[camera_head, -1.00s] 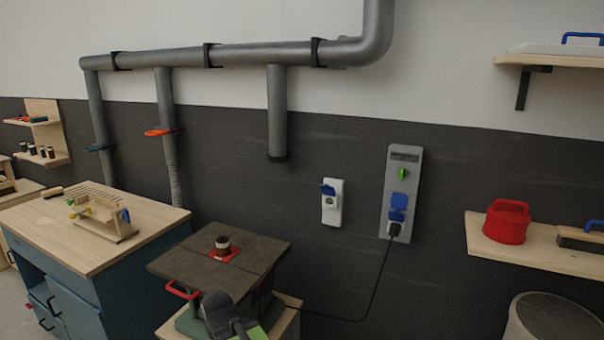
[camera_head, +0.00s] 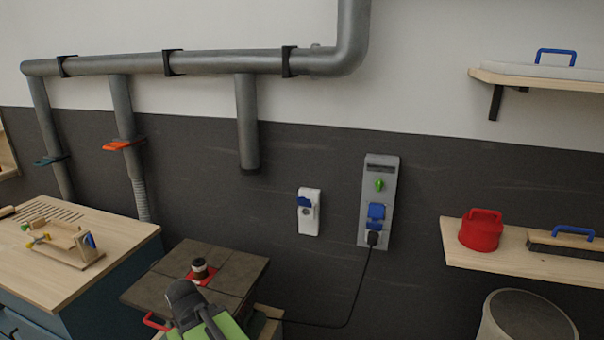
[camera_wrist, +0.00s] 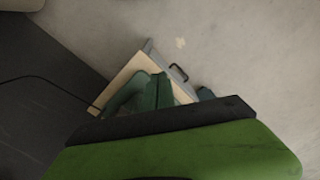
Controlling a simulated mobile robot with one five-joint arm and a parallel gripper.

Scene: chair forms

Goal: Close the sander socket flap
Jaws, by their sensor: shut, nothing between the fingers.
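A white wall socket (camera_head: 309,220) has a blue flap (camera_head: 305,202) that stands out, with part of the socket face showing below it. To its right a tall grey socket panel (camera_head: 370,175) carries a green knob and blue flaps (camera_head: 376,212). A black plug (camera_head: 373,239) sits in its lowest socket, with the lower flap raised above it. The plug's cable runs down to the sander (camera_head: 230,275). My gripper (camera_head: 185,298), dark with green behind it, is shut and empty, in front of the sander table, well below and left of both sockets. The wrist view shows no socket.
A workbench (camera_head: 120,245) with a wooden jig stands at the left. Grey ducts (camera_head: 210,63) run along the wall above. A shelf (camera_head: 500,260) with a red container, and a bin (camera_head: 530,315) below, are at the right. The wall around the sockets is clear.

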